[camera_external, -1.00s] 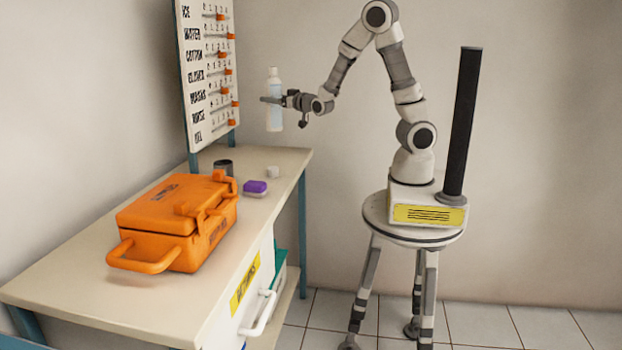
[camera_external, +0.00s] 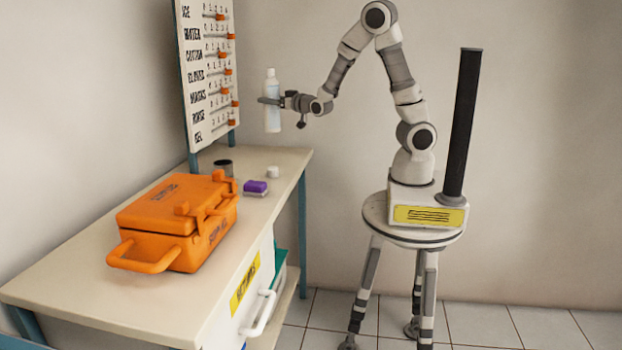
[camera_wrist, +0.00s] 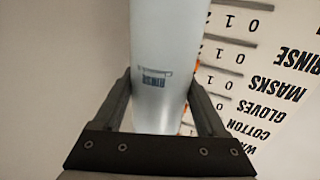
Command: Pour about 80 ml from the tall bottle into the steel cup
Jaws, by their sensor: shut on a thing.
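The tall bottle (camera_external: 272,108) is pale blue with a white top and stands upright in the air above the table's far end. My gripper (camera_external: 270,101) is shut on it around its middle. In the wrist view the bottle (camera_wrist: 158,60) lies between the two fingers (camera_wrist: 160,105) and carries a dark "RINSE" label. The steel cup (camera_external: 223,167) stands on the table at the back, below and to the left of the bottle. The orange case partly hides the cup's lower part. The liquid level cannot be made out.
An orange case (camera_external: 165,215) with handles fills the table's middle. A purple block (camera_external: 255,187) and a small white cap-like piece (camera_external: 273,172) lie near the cup. A tally board (camera_external: 207,75) with orange sliders rises behind. The table's near end (camera_external: 80,290) is clear.

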